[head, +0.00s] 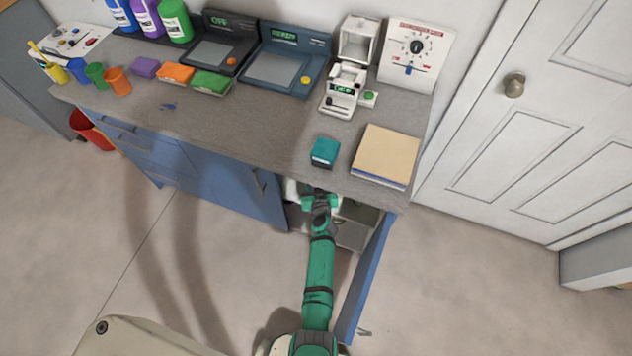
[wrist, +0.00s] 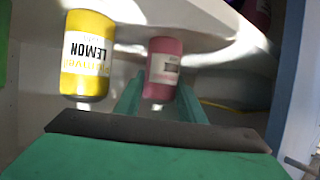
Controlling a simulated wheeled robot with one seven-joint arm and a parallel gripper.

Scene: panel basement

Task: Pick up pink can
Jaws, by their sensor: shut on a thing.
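The pink can (wrist: 165,62) shows in the wrist view with a pale label, right of a yellow can (wrist: 87,60) whose LEMON label appears upside down. My gripper (wrist: 160,98) has its green fingers on either side of the pink can and is shut on it. In the head view my green arm reaches under the counter's front edge into an open cabinet, with my gripper (head: 319,196) at the opening. The pink can is hidden in the head view.
The grey countertop (head: 270,127) overhangs the cabinet. A blue cabinet door (head: 366,275) stands open right of my arm. A teal box (head: 325,152) and a stack of boards (head: 385,156) sit on the counter above.

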